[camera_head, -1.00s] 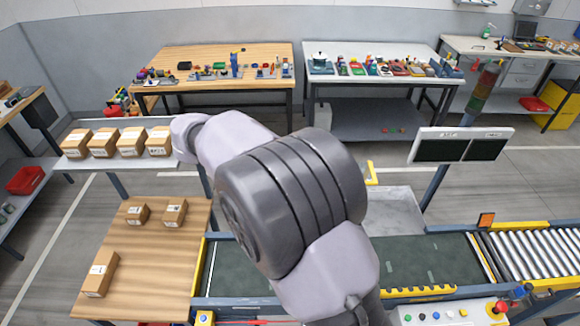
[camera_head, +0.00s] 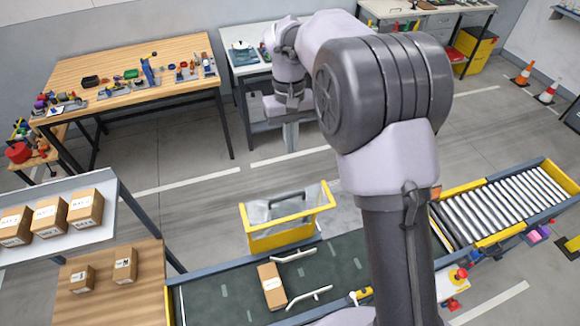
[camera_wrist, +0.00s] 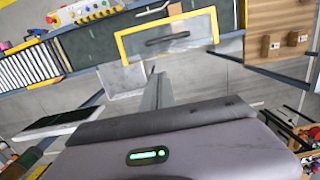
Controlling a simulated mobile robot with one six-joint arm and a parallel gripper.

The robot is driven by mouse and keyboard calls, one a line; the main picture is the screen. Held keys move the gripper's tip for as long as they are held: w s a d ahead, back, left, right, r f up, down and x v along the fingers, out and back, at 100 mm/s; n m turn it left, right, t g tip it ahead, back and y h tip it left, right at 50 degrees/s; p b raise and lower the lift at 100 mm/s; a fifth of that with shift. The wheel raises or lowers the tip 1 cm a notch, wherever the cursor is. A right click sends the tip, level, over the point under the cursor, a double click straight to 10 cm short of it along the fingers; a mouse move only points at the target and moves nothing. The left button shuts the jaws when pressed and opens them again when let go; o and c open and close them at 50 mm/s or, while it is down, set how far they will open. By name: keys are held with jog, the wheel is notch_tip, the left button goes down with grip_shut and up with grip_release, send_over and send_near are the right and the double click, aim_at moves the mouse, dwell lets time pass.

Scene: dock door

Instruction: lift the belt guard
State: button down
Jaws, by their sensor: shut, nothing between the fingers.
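The belt guard is a yellow-framed clear panel (camera_head: 282,238) with a dark handle, at the far side of the dark conveyor belt. It also shows in the upper middle of the wrist view, with its yellow frame (camera_wrist: 124,47) and handle. My gripper (camera_head: 291,136) is shut and empty, hanging behind and above the guard in the head view, clear of it. In the wrist view the grey fingers (camera_wrist: 155,75) point toward the guard, with a gap between. A cardboard box (camera_head: 272,287) lies on the belt beside white rails.
The roller conveyor (camera_head: 500,205) runs to the right. A wooden table (camera_head: 110,298) with small boxes stands left, below a shelf of boxes (camera_head: 50,218). Workbenches (camera_head: 140,85) with small items stand behind. A control panel (camera_wrist: 85,10) is at the belt's near side. Open floor lies behind the guard.

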jog(key=s+f, duration=0.1)
jog(key=f, duration=0.2)
jog(key=s+f+p, duration=0.1)
jog(key=f, duration=0.3)
jog(key=s+d+f, duration=0.1)
jog(key=s+f, duration=0.1)
jog(key=f, duration=0.1)
jog(key=shift+s+d+f, duration=0.1)
jog(key=shift+f, duration=0.1)
jog(key=shift+w+f, duration=0.2)
jog(key=shift+f, duration=0.05)
jog(key=shift+s, duration=0.15)
